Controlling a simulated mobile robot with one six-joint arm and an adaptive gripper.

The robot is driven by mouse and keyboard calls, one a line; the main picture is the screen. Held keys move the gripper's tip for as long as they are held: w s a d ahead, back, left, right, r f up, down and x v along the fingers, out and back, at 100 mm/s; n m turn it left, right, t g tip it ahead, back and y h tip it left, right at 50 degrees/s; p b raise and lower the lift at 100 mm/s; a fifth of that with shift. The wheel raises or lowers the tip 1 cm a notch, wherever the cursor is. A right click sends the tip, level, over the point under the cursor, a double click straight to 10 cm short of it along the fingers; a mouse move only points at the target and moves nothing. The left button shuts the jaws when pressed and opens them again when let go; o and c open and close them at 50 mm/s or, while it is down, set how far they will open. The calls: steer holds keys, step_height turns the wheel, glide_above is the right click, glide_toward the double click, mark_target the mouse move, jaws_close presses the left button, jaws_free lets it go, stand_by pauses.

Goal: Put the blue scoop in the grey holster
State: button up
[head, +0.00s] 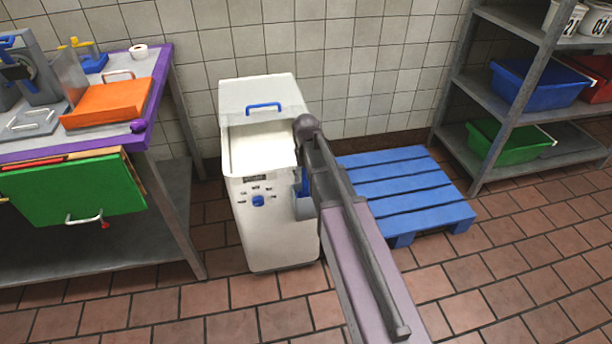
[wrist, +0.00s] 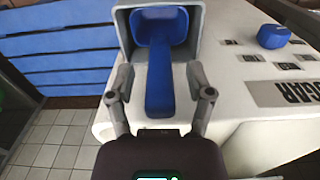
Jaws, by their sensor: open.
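The blue scoop (wrist: 159,85) sits in the grey holster (wrist: 124,32) in the wrist view. Its wide head is inside the holster's mouth and its handle sticks out towards my gripper. My gripper (wrist: 161,80) is open, with one finger on each side of the handle and a gap showing on both sides. In the head view the holster (head: 303,209) hangs on the right side of the white bin (head: 270,228), with a bit of blue scoop (head: 304,181) showing above it. My arm hides part of both there, and my gripper is not clearly visible.
A blue pallet (head: 405,190) lies on the floor right of the bin. A grey shelf rack (head: 490,98) with tubs stands further right. A purple-edged table (head: 158,98) stands at left. Tiled floor is free in front.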

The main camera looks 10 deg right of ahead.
steer(key=shift+r, duration=0.15)
step_height(320, 180, up, 12)
steer(key=p, duration=1.2)
stand_by(0.5)
steer(key=s, duration=1.6)
stand_by(0.5)
